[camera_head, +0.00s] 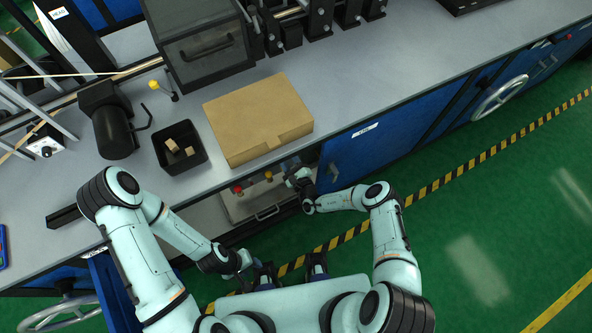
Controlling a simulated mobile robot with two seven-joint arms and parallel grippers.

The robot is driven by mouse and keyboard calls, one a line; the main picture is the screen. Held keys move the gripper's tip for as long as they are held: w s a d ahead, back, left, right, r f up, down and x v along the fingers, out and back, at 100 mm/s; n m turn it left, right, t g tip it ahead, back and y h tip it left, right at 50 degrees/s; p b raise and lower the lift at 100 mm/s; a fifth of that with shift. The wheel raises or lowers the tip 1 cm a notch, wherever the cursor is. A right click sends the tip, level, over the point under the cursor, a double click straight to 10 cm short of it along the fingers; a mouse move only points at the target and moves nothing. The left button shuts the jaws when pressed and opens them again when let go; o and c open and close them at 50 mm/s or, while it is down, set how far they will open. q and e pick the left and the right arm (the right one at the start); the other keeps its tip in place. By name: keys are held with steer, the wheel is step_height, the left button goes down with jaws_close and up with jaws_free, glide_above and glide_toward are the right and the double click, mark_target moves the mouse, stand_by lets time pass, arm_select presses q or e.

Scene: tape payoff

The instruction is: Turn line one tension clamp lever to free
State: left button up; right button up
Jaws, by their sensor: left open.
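A small lever with a yellow knob (154,85) stands on the bench beside the grey machine housing; I cannot read any label on it, so I cannot tell whether it is the line one clamp lever. My left gripper (258,274) is open and low in front of the bench, well apart from that lever.
A cardboard box (257,118) and a black bin (180,148) with small tan blocks stand on the bench. A black motor-like cylinder (114,131) with a bent rod is left of the bin.

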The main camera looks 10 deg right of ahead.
steer(key=v, duration=0.8)
steer(key=shift+s, duration=0.2)
